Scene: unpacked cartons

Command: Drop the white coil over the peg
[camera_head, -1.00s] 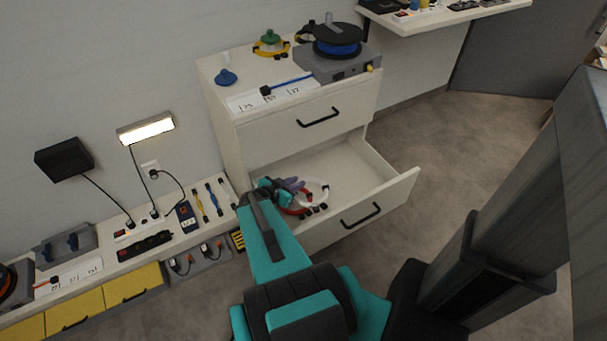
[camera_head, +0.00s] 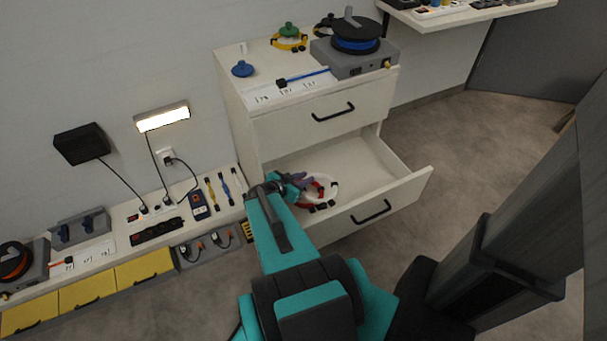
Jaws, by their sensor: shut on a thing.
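The white coil (camera_head: 336,189) shows as a pale ring at the open drawer, overlapping a red coil (camera_head: 316,204) in the picture. My gripper (camera_head: 299,182) is at the left side of the white coil and is shut on it; the grip itself is small and partly hidden by the wrist. Several pegs are on the cabinet top: a small white peg (camera_head: 244,47), a blue one (camera_head: 242,69) with a round base, and a green one (camera_head: 289,29) with a yellow coil (camera_head: 290,44) around it. Which peg is meant cannot be told.
The open drawer (camera_head: 409,189) juts out below a closed drawer (camera_head: 321,118). A grey device with a blue spool (camera_head: 354,47) fills the right of the cabinet top. A low bench (camera_head: 100,258) with tools stands left.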

